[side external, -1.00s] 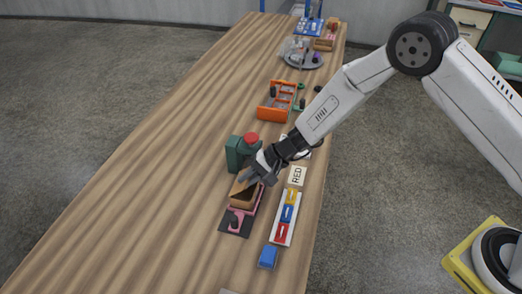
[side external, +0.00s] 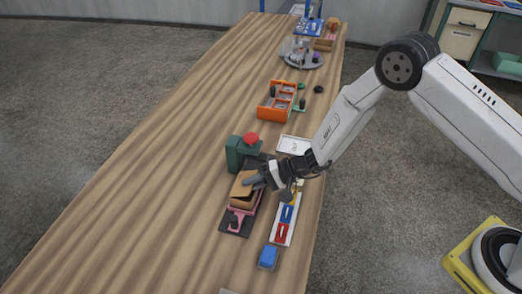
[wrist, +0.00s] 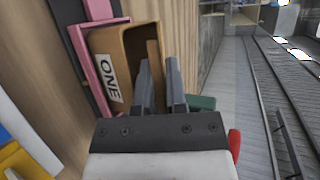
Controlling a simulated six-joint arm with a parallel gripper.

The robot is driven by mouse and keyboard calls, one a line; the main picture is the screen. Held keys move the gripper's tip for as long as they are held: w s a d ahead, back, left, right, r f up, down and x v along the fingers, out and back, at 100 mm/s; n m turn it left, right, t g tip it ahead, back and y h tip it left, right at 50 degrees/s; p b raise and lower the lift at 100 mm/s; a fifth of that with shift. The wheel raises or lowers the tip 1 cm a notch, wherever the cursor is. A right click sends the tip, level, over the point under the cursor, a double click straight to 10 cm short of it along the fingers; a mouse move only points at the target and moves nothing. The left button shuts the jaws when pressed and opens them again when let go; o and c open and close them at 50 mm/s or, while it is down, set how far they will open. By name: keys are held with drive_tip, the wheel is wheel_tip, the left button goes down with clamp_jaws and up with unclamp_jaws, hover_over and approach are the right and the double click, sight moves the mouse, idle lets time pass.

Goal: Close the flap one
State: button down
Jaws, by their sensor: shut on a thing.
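A small brown box (side external: 243,198) with an open top stands in a pink holder on a dark base. In the side view, my gripper (side external: 250,182) reaches the box from the right, and the flap is tilted over the box. The fingers partly hide the flap's lower part.
A green block with a red button (side external: 251,138) stands just behind the box. A white strip with blue and red pieces (side external: 285,219) and a blue block (side external: 268,257) lie to the right. An orange crate (side external: 276,102) is farther back. The table's left side is clear.

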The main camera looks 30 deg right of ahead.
idle(0.3)
drive_tip(key=c, duration=0.8)
unclamp_jaws()
